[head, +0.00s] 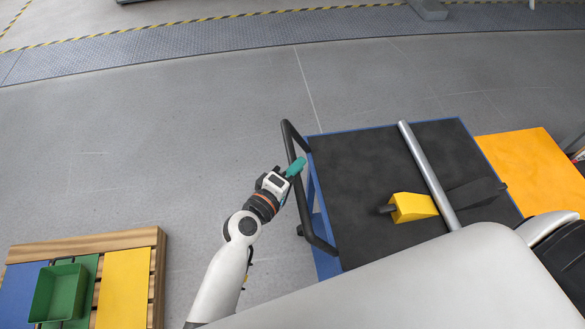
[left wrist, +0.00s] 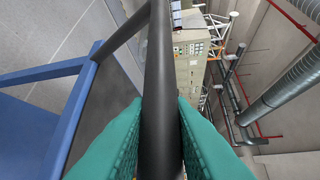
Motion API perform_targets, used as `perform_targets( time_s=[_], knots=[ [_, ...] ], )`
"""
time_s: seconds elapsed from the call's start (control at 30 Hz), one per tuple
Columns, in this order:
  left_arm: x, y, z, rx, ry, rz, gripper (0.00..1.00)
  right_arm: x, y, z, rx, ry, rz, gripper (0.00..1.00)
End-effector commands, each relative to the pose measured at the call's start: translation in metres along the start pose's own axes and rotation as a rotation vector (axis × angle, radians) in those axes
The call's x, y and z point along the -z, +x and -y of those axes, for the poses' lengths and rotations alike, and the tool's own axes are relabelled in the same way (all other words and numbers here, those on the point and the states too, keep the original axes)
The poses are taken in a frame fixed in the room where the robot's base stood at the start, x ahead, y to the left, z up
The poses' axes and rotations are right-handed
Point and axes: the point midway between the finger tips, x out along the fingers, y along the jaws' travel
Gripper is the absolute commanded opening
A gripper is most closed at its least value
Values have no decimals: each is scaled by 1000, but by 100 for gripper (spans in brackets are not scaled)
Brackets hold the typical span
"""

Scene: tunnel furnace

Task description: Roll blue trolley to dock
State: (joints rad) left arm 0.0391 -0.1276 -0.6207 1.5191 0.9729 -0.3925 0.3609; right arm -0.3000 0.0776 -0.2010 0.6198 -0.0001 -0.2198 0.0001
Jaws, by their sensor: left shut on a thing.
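The blue trolley (head: 368,132) stands right of centre in the head view, with a dark top and a black tubular handle (head: 318,240) on its left side. My left gripper (head: 294,169) is shut on this handle bar. In the left wrist view the black bar (left wrist: 158,60) runs between the two teal fingers (left wrist: 158,130), and part of the blue frame (left wrist: 45,72) shows at left. My grey body hides the trolley's near right part. No part of the view is clearly a dock. My right gripper is not in view.
A yellow block with a black grip (head: 412,208) and a grey tube (head: 425,165) lie on the trolley top. An orange-yellow surface (head: 530,165) adjoins at right. A wooden pallet (head: 85,245) with a green bin (head: 57,292) stands lower left. Floor left of the trolley is clear.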

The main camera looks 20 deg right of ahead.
Motion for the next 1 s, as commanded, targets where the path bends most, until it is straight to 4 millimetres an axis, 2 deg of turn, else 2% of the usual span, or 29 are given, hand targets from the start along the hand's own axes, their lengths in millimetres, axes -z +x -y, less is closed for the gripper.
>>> perform_targets(
  time_s=[0.1, 0.13, 0.23, 0.27, 0.53, 0.67, 0.77, 1.0],
  knots=[
    [3, 1, 0, 0, -3, -6, 0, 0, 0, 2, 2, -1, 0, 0],
    [3, 1, 0, 0, -3, -6, 23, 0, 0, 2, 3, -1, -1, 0],
    [3, 1, 0, 1, -3, -5, 40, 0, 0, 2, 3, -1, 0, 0],
    [3, 1, 0, 1, -3, -5, 41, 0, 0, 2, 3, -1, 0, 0],
    [1, 0, 0, 1, -1, -3, 41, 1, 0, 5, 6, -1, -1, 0],
    [2, -9, -1, 0, -2, -3, 41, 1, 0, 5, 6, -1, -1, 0],
    [2, -25, -1, -1, -2, -3, 41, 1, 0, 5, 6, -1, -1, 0],
    [2, -76, -2, -2, 0, -3, 41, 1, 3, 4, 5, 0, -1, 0]
  ],
)
